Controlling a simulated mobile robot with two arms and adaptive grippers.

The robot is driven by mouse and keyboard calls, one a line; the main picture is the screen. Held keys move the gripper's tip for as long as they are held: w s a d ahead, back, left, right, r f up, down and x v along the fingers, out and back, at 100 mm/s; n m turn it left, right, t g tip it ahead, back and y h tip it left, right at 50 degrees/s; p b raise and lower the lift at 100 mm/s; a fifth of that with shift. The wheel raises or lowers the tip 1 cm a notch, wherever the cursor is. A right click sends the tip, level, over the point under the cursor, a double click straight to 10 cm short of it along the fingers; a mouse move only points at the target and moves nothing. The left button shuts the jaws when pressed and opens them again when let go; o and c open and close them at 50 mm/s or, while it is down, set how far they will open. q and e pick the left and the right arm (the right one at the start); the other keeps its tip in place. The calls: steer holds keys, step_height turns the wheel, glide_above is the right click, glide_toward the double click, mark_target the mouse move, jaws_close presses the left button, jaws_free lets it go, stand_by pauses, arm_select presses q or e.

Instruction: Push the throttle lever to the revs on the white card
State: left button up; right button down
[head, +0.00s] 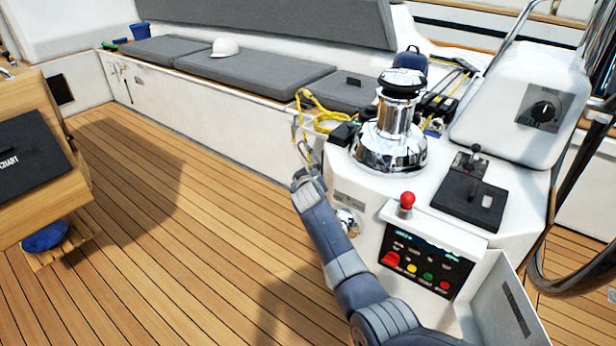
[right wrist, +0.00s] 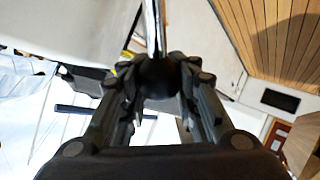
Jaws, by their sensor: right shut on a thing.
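My right arm reaches in from the bottom right of the head view. Its gripper (head: 307,158) is by the left side of the white console (head: 375,190). In the right wrist view the right gripper (right wrist: 159,88) is shut on the round black knob of the throttle lever (right wrist: 153,30), a shiny metal rod running up out of the picture. The knob is hard to make out in the head view. A chrome fitting (head: 348,222) shows on the console's side, partly behind my arm. I cannot make out a white card with revs in either view. My left gripper is not in view.
A red-knobbed lever (head: 407,201) stands above the button panel (head: 425,265). A chrome winch (head: 390,140) and a black control box (head: 470,195) sit on the console. A yellow rope (head: 318,108) hangs near my right gripper. The wooden deck (head: 170,220) is open to the left.

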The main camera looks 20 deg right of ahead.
steer(key=shift+s+a+f, duration=0.15)
steer(key=shift+a+f, duration=0.3)
steer(key=shift+f, duration=0.1)
steer(key=c, duration=1.4)
jaws_free()
steer(key=shift+c, duration=0.2)
steer(key=shift+o, duration=0.8)
steer(key=shift+a+r, duration=0.1)
steer(key=shift+r, duration=0.25)
steer(key=shift+d+r, duration=0.1)
steer(key=shift+d, duration=0.1)
steer(key=v, duration=1.2)
